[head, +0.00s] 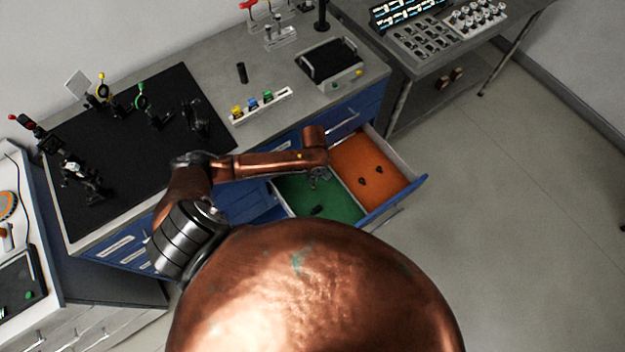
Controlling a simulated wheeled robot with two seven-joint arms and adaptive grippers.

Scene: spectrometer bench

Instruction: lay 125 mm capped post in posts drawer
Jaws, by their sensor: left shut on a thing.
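The open drawer (378,213) has a green-lined compartment (345,205) on the left and an orange-lined compartment (368,160) on the right. My left gripper (319,183) reaches in from the left and points down over the green compartment, near the divider. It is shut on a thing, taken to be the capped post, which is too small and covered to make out. A short dark piece (317,210) shows against the green lining just below the gripper; I cannot tell whether it touches the gripper. My right gripper is not in view.
Two small dark pieces (371,176) lie in the orange compartment. A dark upright cylinder (242,73), a white rack with coloured items (262,106) and a black-topped device (331,62) stand on the bench. Optics stand on the black breadboard (125,165). My head-side copper body hides the lower middle.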

